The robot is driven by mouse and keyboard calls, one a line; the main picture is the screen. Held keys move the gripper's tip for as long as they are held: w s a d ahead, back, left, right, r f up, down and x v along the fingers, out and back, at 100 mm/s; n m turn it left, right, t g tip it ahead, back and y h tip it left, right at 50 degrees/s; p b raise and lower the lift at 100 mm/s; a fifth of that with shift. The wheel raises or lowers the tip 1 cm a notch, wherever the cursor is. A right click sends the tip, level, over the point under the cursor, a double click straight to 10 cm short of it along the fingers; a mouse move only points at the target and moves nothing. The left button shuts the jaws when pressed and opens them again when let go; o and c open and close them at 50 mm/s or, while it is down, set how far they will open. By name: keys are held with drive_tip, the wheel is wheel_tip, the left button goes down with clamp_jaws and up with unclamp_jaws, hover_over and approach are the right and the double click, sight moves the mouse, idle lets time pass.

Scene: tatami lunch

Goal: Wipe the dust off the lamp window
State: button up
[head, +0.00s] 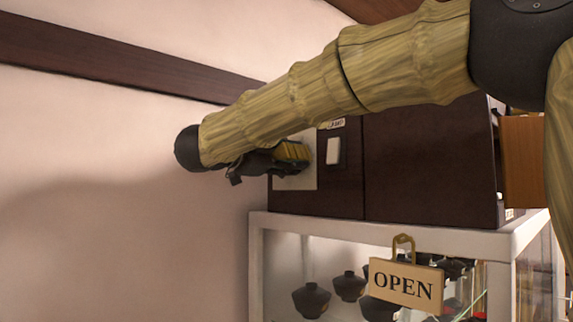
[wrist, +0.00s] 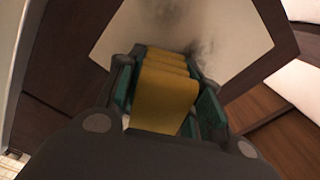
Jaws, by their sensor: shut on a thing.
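The lamp window is a pale panel (head: 309,170) set in dark wood. It also shows in the wrist view (wrist: 240,38), with a dark grey dust smudge (wrist: 205,48) near its middle. My gripper (head: 288,157) is shut on a yellow folded cloth or pad (wrist: 165,92), held between its green finger pads. The yellow thing also shows at the gripper's end in the head view (head: 293,150). It is in front of the window and overlaps the lower edge of the smudge in the wrist view. I cannot tell whether it touches the panel.
A small white plate (head: 333,150) is right of the window, on the dark cabinet (head: 425,160). Below stands a white-framed glass case (head: 256,265) with dark lidded bowls (head: 311,300). An OPEN sign (head: 405,284) hangs on its front. Bare wall lies to the left.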

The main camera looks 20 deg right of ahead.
sight(313, 149)
drive_tip(key=shift+s+d+f+b, duration=0.1)
drive_tip(key=shift+s+d+b, duration=0.1)
drive_tip(key=shift+s+b, duration=0.2)
drive_tip(key=shift+s+d+b, duration=0.2)
drive_tip(key=shift+s+b, duration=0.05)
drive_tip(key=shift+s, duration=0.25)
drive_tip(key=shift+s+d, duration=0.3)
drive_tip(key=shift+s, duration=0.5)
drive_tip(key=shift+s+r+p, duration=0.1)
drive_tip(key=shift+r+p, duration=0.25)
drive_tip(key=shift+r, duration=0.75)
drive_tip(key=shift+a, duration=0.1)
drive_tip(key=shift+w+a+p, duration=0.2)
drive_tip(key=shift+w+a, duration=0.15)
drive_tip(key=shift+w, duration=0.6)
drive_tip(key=shift+w+a+p, duration=0.2)
drive_tip(key=shift+w+a, duration=0.1)
drive_tip(key=shift+w, duration=0.6)
drive_tip(key=shift+w, duration=0.1)
drive_tip(key=w+a+p, duration=0.2)
drive_tip(key=w, duration=0.4)
drive_tip(key=shift+w+a, duration=0.2)
drive_tip(key=shift+w, duration=0.1)
